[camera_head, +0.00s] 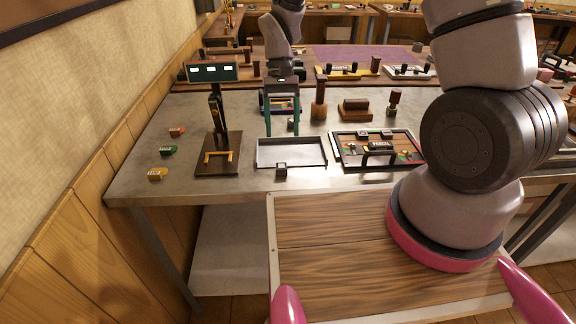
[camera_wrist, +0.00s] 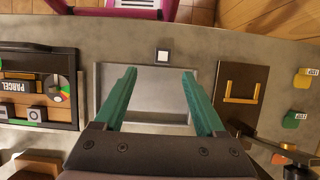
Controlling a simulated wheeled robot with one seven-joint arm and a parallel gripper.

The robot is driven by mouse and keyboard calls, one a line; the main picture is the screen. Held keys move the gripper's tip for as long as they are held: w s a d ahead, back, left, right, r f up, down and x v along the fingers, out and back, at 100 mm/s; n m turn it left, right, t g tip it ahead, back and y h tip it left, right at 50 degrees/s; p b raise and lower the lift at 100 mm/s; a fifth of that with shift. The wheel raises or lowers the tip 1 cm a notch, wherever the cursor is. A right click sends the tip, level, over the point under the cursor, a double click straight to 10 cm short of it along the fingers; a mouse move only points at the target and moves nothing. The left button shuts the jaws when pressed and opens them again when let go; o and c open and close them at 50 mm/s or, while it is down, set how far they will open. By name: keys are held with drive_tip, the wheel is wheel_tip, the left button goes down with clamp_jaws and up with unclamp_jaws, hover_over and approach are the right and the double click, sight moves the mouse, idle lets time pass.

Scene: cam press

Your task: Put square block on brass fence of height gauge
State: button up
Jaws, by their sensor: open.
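The small square block (camera_head: 281,169) is dark-sided and stands at the front edge of the shallow grey tray (camera_head: 262,166). The height gauge (camera_head: 218,140) stands left of the tray on a dark base. Its brass fence (camera_head: 218,156) is a U-shaped bracket on that base; it also shows in the wrist view (camera_wrist: 241,93). My gripper (camera_head: 282,134) has teal fingers, open and empty, pointing down above the back of the tray. Nothing lies between the fingers.
A dark panel marked PARCEL (camera_head: 378,150) lies right of the tray. Red, green and yellow tagged pieces (camera_head: 167,150) lie left of the gauge. Wooden posts and blocks (camera_head: 320,100) stand behind. The gauge's tall column (camera_head: 217,108) rises beside my gripper.

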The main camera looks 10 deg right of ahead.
sight(281, 165)
drive_tip(key=x, duration=0.4)
drive_tip(key=shift+f, duration=0.15)
drive_tip(key=x, duration=0.5)
drive_tip(key=shift+a+f, duration=0.15)
drive_tip(key=shift+a, duration=0.1)
clamp_jaws()
